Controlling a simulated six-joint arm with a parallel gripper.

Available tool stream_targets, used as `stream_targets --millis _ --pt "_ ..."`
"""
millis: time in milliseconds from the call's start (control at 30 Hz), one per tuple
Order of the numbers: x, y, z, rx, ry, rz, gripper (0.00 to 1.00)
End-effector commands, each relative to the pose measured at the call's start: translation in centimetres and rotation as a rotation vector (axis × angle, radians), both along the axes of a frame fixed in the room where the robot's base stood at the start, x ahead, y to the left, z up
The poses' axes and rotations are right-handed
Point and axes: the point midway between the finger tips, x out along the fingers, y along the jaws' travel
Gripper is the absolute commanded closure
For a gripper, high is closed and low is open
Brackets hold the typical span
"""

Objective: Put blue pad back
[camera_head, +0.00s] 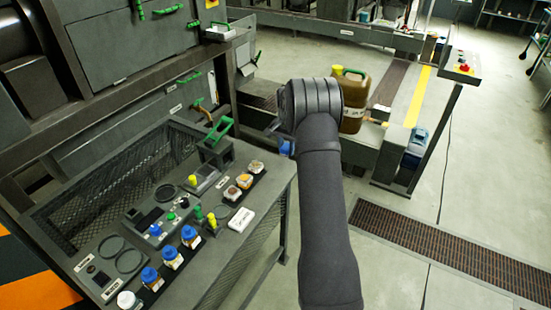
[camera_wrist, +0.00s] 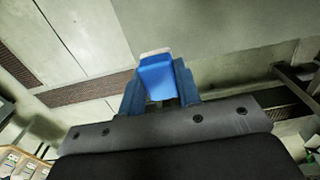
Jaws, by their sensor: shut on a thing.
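The blue pad (camera_wrist: 157,80) is a small bright blue block with a pale end. In the wrist view it sits between the two dark blue fingers of my gripper (camera_wrist: 158,74), which is shut on it. In the head view a bit of the blue pad (camera_head: 288,148) shows at the left of my wrist, in the air to the right of the bench's back corner. My arm hides most of the gripper there.
A dark bench (camera_head: 262,203) at left holds blue-capped bottles (camera_head: 170,256), a white box (camera_head: 241,219), sample dishes (camera_head: 244,181) and a green-handled press (camera_head: 218,140). A brown jug (camera_head: 354,100) stands behind my wrist. Open floor lies at right.

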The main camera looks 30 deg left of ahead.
Motion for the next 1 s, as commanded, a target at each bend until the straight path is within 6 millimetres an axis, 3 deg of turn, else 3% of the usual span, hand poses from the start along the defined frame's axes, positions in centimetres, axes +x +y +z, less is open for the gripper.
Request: stream_targets --millis 133,300,633,1000 --pt "-0.3 3.0 -1.8 0.000 0.000 0.002 0.91" --pt "-0.4 4.4 -2.6 0.000 0.000 0.000 0.91" --pt "-0.5 4.4 -6.4 -0.001 0.002 0.000 0.91" --pt "-0.4 4.4 -6.9 0.000 0.000 0.000 0.91"
